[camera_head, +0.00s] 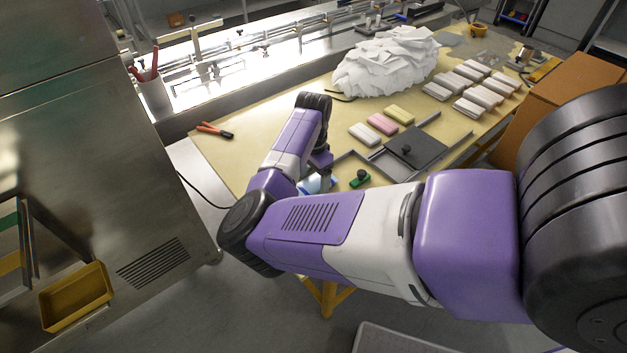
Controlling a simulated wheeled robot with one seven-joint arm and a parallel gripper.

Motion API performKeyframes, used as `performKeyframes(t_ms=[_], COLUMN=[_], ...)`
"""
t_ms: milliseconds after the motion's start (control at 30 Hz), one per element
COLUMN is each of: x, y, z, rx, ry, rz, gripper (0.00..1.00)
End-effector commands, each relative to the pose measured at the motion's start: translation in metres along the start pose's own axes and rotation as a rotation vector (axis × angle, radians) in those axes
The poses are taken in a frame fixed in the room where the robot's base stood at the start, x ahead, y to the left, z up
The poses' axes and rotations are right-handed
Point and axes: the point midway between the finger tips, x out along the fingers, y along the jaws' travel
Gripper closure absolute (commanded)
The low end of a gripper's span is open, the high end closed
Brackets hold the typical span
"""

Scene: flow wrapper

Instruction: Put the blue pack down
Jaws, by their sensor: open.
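The blue pack (316,184) shows only as a small light-blue and white patch at the near edge of the table, beside a green item (360,180). My forearm hides most of it. My gripper (321,163) points down just above and behind this patch, at the end of my bent arm. Its fingers are small and mostly hidden, so contact with the pack cannot be made out. The gripper is open. White, pink and yellow packs (382,124) lie in a short row to the right of it.
A dark plate with a knob (415,147) lies on the table (245,158) right of my gripper. A heap of white wrappers (388,62) and rows of pale packs (470,85) stand farther back. Orange-handled pliers (214,130) lie left. Brown boxes (570,90) stand right.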

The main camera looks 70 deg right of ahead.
Motion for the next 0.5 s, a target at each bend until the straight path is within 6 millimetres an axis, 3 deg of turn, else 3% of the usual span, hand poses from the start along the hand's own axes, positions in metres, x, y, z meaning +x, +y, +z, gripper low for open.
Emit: performKeyframes(t_ms=[500], x=[-0.094], y=[0.000], z=[-0.001], rx=[0.003], ry=[0.001], rz=[-0.003], gripper=[0.19])
